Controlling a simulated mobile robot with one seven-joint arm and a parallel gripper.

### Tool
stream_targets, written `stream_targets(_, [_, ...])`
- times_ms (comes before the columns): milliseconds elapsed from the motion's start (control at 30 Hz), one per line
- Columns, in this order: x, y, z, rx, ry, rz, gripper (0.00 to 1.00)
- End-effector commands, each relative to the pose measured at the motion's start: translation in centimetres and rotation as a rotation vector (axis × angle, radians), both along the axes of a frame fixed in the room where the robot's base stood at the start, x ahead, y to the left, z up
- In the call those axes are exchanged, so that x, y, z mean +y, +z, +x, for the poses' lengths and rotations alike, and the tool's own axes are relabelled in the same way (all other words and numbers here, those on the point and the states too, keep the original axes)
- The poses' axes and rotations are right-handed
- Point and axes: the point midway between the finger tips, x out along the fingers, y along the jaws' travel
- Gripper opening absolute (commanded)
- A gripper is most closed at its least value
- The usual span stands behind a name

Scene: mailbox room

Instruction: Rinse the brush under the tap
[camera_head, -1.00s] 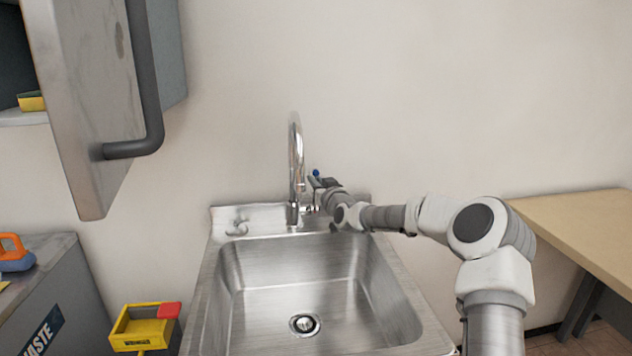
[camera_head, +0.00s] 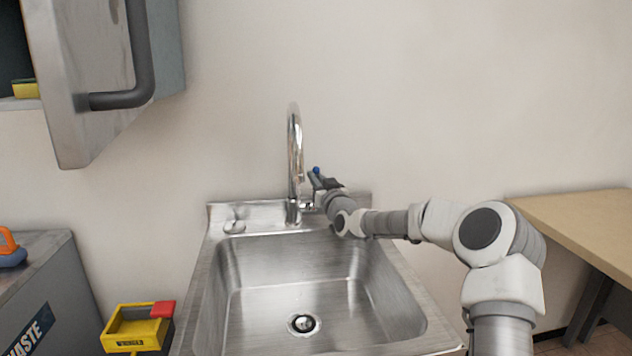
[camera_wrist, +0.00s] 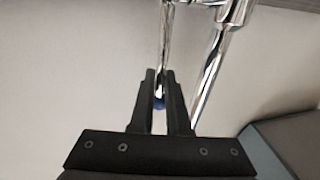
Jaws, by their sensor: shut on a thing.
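The chrome tap (camera_head: 295,150) stands at the back of the steel sink (camera_head: 235,290). My gripper (camera_head: 319,178) is just right of the tap's spout. In the wrist view my gripper (camera_wrist: 160,74) is shut on the thin chrome tap lever (camera_wrist: 165,40), whose blue end (camera_wrist: 159,103) shows between the fingers. A blue thing with an orange handle (camera_head: 8,250), perhaps the brush, lies on the grey unit at the left edge, partly cut off. No running water is visible.
The grey waste unit (camera_head: 40,290) and a yellow container with a red corner (camera_head: 140,327) stand left of the sink. An open cabinet door with a dark handle (camera_head: 140,60) hangs at upper left. A wooden table (camera_head: 580,225) is at right. The sink basin is empty.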

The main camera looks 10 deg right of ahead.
Motion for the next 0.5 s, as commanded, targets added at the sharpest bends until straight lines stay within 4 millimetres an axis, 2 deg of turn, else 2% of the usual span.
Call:
stream_targets(100, [0.04,0.07,0.00,-0.001,0.001,0.000,0.00])
stream_targets(133, [0.04,0.07,0.00,-0.001,0.001,0.000,0.16])
stream_targets(300, [0.03,0.07,0.00,0.000,0.000,0.000,0.43])
stream_targets(500, [0.00,0.05,0.01,0.000,0.000,0.000,0.43])
